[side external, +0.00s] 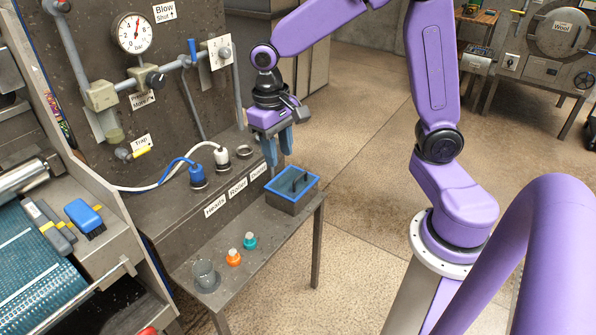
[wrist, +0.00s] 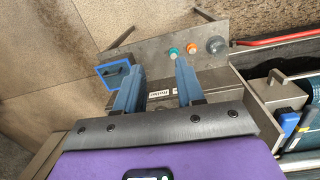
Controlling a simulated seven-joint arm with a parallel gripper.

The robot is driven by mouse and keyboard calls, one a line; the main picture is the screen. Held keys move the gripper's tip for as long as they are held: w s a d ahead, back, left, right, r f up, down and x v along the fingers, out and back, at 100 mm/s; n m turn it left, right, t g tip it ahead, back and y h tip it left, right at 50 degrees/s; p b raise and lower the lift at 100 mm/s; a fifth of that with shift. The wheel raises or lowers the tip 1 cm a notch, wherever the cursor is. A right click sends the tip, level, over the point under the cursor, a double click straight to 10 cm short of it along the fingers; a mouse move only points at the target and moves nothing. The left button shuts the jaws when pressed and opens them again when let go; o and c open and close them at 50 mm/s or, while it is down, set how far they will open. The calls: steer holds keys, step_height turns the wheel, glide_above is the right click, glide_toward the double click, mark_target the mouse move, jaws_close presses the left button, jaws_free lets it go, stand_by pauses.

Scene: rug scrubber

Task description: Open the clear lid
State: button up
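My gripper (side external: 279,157) hangs fingers down above the back of the small table, just behind and above a blue-rimmed grey box (side external: 279,203). Its two blue fingers are apart with nothing visible between them, also in the wrist view (wrist: 160,66). The blue-rimmed box shows left of the fingers in the wrist view (wrist: 106,70). I cannot tell whether a clear lid covers it; dark shapes show inside its rim. A clear glass-like vessel (side external: 204,276) stands at the table's near end, and also shows in the wrist view (wrist: 215,45). No separate clear lid can be made out.
An orange-capped piece (side external: 233,258) and a teal-capped piece (side external: 250,241) stand on the table (side external: 217,254). Blue (side external: 197,175) and white (side external: 222,155) plugs with hoses sit on the ledge behind. A panel with pipes and a gauge (side external: 134,33) rises at the back.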

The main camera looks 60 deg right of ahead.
steer(key=w+d+f+m+g, duration=0.1)
steer(key=w+d+f+m, duration=0.4)
steer(key=w+d+m, duration=0.55)
steer(key=w+d+f+m, duration=0.3)
steer(key=d, duration=0.4)
steer(key=w+d+f+m, duration=0.2)
steer(key=d+f+m, duration=0.15)
steer(key=d, duration=0.45)
steer(key=shift+g+y, duration=0.3)
steer(key=s+f, duration=0.1)
steer(key=f, duration=0.4)
steer(key=s+f, duration=0.1)
steer(key=f, duration=0.5)
steer(key=s+f, duration=0.1)
steer(key=f, duration=0.4)
steer(key=shift+a+f, duration=0.2)
steer(key=shift+f, duration=0.05)
jaws_close()
